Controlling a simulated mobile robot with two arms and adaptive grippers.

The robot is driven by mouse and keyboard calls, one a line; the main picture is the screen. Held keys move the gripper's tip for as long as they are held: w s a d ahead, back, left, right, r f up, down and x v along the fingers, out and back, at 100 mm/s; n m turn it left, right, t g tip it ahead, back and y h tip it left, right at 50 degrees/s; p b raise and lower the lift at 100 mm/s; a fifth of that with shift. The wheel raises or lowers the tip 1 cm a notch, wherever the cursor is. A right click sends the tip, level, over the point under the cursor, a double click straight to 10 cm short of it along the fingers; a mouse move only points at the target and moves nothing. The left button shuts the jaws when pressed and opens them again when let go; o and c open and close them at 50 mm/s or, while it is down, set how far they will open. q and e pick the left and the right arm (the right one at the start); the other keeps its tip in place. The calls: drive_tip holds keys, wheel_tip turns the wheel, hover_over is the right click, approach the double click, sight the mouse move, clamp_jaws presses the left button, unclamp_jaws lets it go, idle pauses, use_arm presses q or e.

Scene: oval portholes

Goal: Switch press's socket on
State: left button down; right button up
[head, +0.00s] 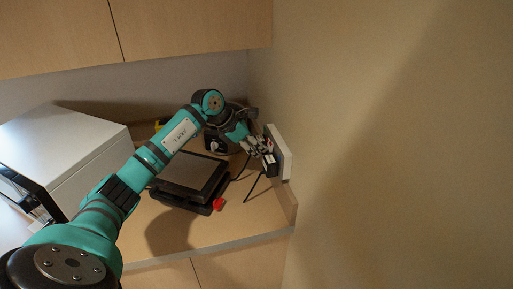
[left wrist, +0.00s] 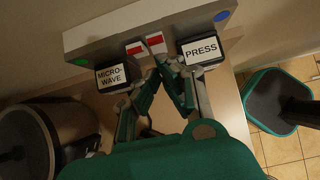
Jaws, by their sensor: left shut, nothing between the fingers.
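A pale socket strip (head: 281,152) is mounted on the wall at the right of the counter. In the left wrist view the socket strip (left wrist: 110,35) carries two plugs, labelled MICROWAVE (left wrist: 112,76) and PRESS (left wrist: 201,50). Between them sit two red-and-white switches, a left one (left wrist: 135,48) and a right one (left wrist: 154,41) nearer the PRESS plug. My left gripper (left wrist: 172,66) is shut and empty, its tips just below the right switch; I cannot tell whether they touch it. It also shows beside the strip in the head view (head: 262,147). My right gripper is out of view.
A black flat press (head: 190,178) with a red knob (head: 218,204) lies on the counter below my left arm. A white box-shaped appliance (head: 65,150) stands at the left. Black cords hang from the plugs.

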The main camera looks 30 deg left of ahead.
use_arm(q)
drive_tip(key=shift+w+d+r+t+h+b, duration=0.1)
drive_tip(key=shift+r+t+h+b, duration=0.05)
drive_tip(key=shift+r, duration=0.25)
drive_tip(key=shift+w+d+r+t+h+b, duration=0.1)
drive_tip(key=shift+r+t+h+b, duration=0.05)
drive_tip(key=shift+r, duration=0.2)
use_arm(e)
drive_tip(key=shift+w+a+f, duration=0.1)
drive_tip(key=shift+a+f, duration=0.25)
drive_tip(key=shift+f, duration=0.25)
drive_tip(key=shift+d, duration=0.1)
use_arm(q)
drive_tip(key=shift+a, duration=0.1)
